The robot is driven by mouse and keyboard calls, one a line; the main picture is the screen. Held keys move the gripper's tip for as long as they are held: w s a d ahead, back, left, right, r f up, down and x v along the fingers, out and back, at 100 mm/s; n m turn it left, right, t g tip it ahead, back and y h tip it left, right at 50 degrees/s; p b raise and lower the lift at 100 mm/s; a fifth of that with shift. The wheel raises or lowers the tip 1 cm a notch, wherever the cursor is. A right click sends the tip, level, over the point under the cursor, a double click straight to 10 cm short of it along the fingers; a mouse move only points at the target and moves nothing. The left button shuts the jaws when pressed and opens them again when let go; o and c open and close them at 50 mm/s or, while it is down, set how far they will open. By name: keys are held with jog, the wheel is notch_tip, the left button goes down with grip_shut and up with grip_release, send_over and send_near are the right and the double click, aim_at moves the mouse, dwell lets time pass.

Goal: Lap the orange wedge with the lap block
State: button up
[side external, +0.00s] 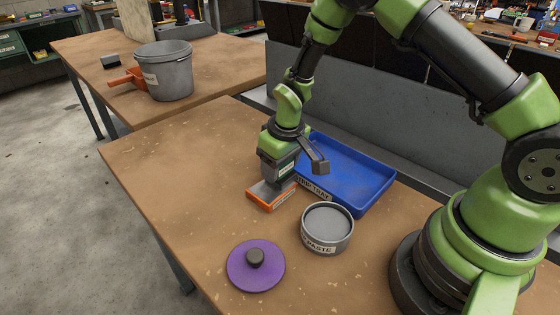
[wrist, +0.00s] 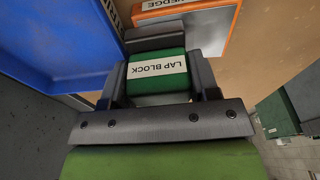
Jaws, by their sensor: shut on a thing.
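The orange wedge (side external: 271,201) lies on the brown bench, left of the blue tray; its grey upper face shows in the wrist view (wrist: 205,27). My gripper (side external: 281,179) is shut on the lap block, a green block with a white label (wrist: 157,68) and a dark grey lower part. The block is between the fingers, right over the far end of the wedge in the side view. I cannot tell whether its underside touches the wedge's face. In the side view my gripper partly hides the block.
A blue strip tray (side external: 377,190) stands right behind the wedge. An open tin of grey paste (side external: 327,241) and a purple lid (side external: 244,278) with a dark knob are in front. Another bench holds a grey bucket (side external: 170,80) and orange object (side external: 126,81). The bench's left part is clear.

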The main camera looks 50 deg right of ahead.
jog(key=shift+a+r, duration=0.1)
jog(key=shift+a, duration=1.1)
jog(key=shift+d+f, duration=0.25)
jog(key=shift+d, duration=0.9)
jog(key=shift+a+r, duration=0.1)
jog(key=shift+a, duration=1.05)
jog(key=shift+d+r, duration=0.1)
jog(key=shift+d, duration=1.1)
jog(key=shift+r, duration=0.9)
